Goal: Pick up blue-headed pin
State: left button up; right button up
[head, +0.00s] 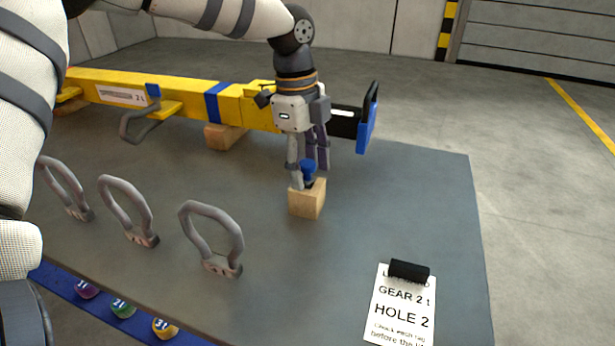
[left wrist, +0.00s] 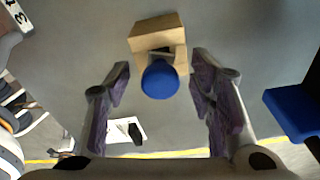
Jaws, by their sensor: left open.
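The blue-headed pin (head: 308,169) stands in a small wooden block (head: 307,201) on the grey table. In the left wrist view the round blue head (left wrist: 160,80) faces the camera, in front of the wooden block (left wrist: 156,33); most of the shaft is hidden. My left gripper (head: 306,175) points down over the block. In the left wrist view its purple-padded fingers (left wrist: 160,90) are apart, one on each side of the blue head, with a visible gap on both sides. My right gripper is not in view.
A yellow beam (head: 180,93) with a blue end plate (head: 367,124) lies behind the block on wooden supports. Several grey metal loops (head: 213,236) stand at the front left. A clipped card (head: 402,310) lies front right. The table right of the block is clear.

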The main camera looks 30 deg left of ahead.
pick_arm(q)
jog(key=shift+r, duration=0.1)
grip_shut()
jog(key=shift+r, duration=0.1)
